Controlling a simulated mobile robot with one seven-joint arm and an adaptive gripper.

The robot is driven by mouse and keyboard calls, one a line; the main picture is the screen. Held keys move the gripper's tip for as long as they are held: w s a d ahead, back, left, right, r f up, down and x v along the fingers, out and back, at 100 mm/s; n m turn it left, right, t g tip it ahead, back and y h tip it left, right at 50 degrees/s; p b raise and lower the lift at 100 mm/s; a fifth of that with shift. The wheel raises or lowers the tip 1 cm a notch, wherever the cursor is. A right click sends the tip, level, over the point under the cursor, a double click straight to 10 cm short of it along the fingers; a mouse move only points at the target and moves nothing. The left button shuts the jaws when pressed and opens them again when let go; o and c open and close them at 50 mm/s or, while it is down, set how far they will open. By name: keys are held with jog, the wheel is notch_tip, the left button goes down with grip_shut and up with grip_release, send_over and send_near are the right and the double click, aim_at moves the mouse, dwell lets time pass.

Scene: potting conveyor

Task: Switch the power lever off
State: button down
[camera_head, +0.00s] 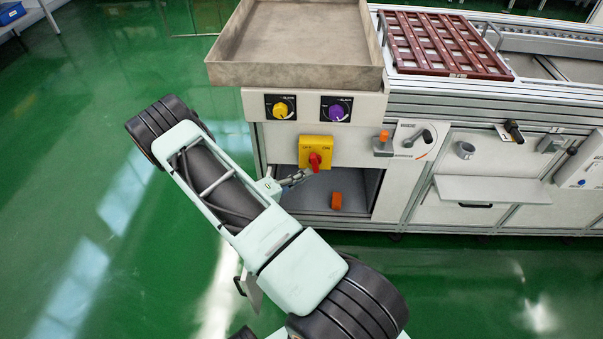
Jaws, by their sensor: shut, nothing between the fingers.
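The power lever (315,160) is a small red handle on a yellow switch plate (316,144) at the front of the grey machine. The plate has small lettering on its left and right sides, which seems to read OFF and ON. The lever appears roughly upright, its exact angle too small to tell. My gripper (305,174) is shut and empty. Its tips are just below and left of the lever, very close to it; I cannot tell whether they touch. My pale green arm covers the area left of and below the switch.
Above are a yellow knob (281,109), a purple knob (337,112) and an overhanging metal tray (296,74). Below, an orange block (336,200) stands in an open bay. Right are an orange button (383,136) and a grey shelf (490,190). Green floor lies clear at left.

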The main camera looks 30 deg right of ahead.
jog(key=shift+s+d+f, duration=0.15)
jog(key=shift+d+f, duration=0.1)
jog(key=v, duration=1.2)
dwell(0.3)
